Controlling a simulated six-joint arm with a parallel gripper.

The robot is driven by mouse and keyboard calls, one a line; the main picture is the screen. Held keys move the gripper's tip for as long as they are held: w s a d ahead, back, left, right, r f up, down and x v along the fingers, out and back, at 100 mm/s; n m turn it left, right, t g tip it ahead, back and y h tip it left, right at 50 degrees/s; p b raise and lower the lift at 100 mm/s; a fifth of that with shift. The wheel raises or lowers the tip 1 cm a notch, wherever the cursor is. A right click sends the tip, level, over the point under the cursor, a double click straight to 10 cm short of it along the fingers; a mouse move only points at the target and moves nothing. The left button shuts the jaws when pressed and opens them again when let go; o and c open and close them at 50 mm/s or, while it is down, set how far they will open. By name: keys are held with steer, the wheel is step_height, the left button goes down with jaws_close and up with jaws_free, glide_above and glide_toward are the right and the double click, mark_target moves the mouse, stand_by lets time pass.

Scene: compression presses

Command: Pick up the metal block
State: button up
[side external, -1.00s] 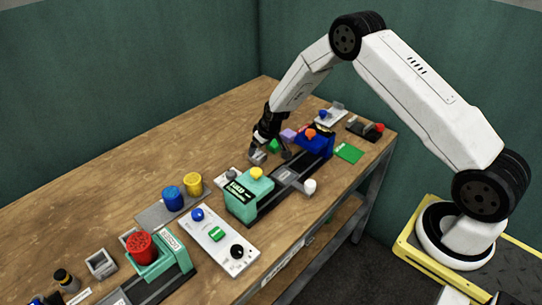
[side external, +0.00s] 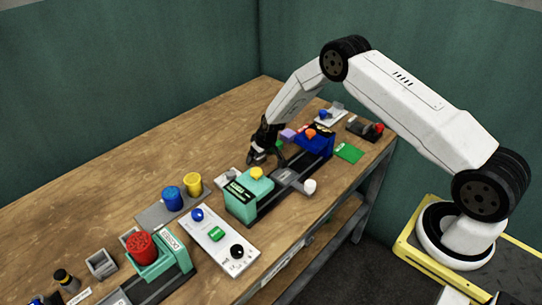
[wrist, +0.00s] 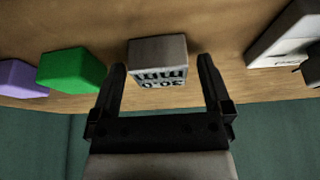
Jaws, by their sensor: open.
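The metal block (wrist: 158,52) is a grey block with dark lettering on one face. In the wrist view it lies just ahead of my gripper (wrist: 162,64), between the lines of the two fingers. My gripper is open and empty, with one fingertip to each side of the block's near end and a gap on both sides. In the side view my gripper (side external: 266,158) is low over the table beside the teal press, and it hides much of the block (side external: 257,159).
A green block (wrist: 72,69) and a purple block (wrist: 18,78) lie to the left in the wrist view. A white device (wrist: 287,35) is at the right. The teal press (side external: 248,197) and blue press (side external: 315,143) stand close by. The table's left rear is clear.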

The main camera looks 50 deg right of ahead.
jaws_close()
stand_by(0.4)
steer(key=shift+r, duration=0.2)
steer(key=shift+r, duration=0.75)
steer(key=s+a+r, duration=0.1)
steer(key=s+r, duration=1)
steer(key=s, duration=0.3)
steer(key=shift+a, duration=0.35)
steer(key=shift+w+r, duration=0.1)
